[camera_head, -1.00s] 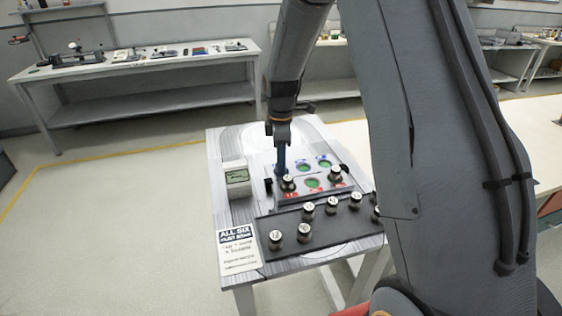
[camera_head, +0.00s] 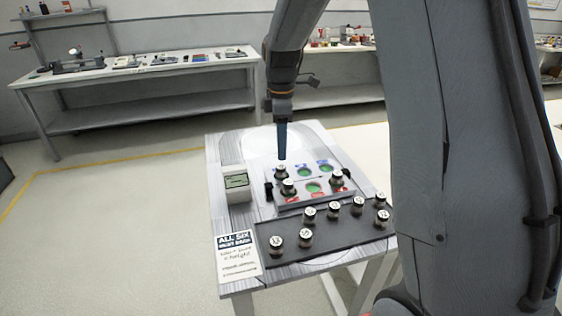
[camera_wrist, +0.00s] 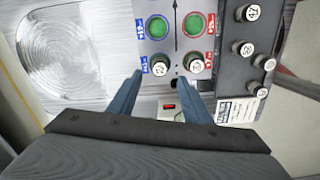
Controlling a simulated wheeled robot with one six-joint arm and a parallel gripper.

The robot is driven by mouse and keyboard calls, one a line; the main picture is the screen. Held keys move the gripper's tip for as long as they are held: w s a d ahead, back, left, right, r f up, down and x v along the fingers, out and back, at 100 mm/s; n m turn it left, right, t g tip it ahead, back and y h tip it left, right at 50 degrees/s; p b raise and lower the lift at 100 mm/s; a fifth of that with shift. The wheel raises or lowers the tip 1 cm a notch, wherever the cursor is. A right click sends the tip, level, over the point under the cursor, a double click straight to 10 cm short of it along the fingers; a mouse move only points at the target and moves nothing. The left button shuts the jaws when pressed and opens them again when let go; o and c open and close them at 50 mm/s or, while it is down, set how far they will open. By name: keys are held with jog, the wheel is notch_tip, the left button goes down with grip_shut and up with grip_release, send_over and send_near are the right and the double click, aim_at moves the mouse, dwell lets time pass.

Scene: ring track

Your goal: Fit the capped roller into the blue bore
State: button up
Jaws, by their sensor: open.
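The bore plate (camera_head: 290,199) has a blue-marked back row and a red-marked front row. A white-capped roller (camera_head: 281,171) stands upright in the left blue position; the wrist view shows it too (camera_wrist: 159,66). Blue-row bores with green inside (camera_head: 304,172) and (camera_head: 326,168) are empty. In the red row, one roller (camera_head: 288,187) stands left, another (camera_head: 337,178) right, with an empty green bore (camera_head: 313,187) between. My gripper (camera_head: 282,157) is open, just above the left blue roller. In the wrist view the fingertips (camera_wrist: 160,77) are apart, with that roller in the gap between them.
A black tray (camera_head: 335,232) in front of the plate carries several more capped rollers. A box with a green display (camera_head: 237,187) stands left of the plate, and a printed card (camera_head: 238,256) lies at the table's front left. The back of the table (camera_head: 228,147) is clear.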

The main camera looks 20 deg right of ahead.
jog(key=s+f+m, duration=0.1)
jog(key=s+m, duration=0.4)
jog(key=s, duration=0.3)
jog(key=s+f+m, duration=0.2)
jog(key=s+m, duration=0.3)
jog(key=s, duration=0.3)
jog(key=s+f+m, duration=0.1)
jog(key=s+m, duration=0.4)
jog(key=s, duration=0.3)
jog(key=shift+f+t+b, duration=0.35)
jog(key=shift+f+t, duration=0.05)
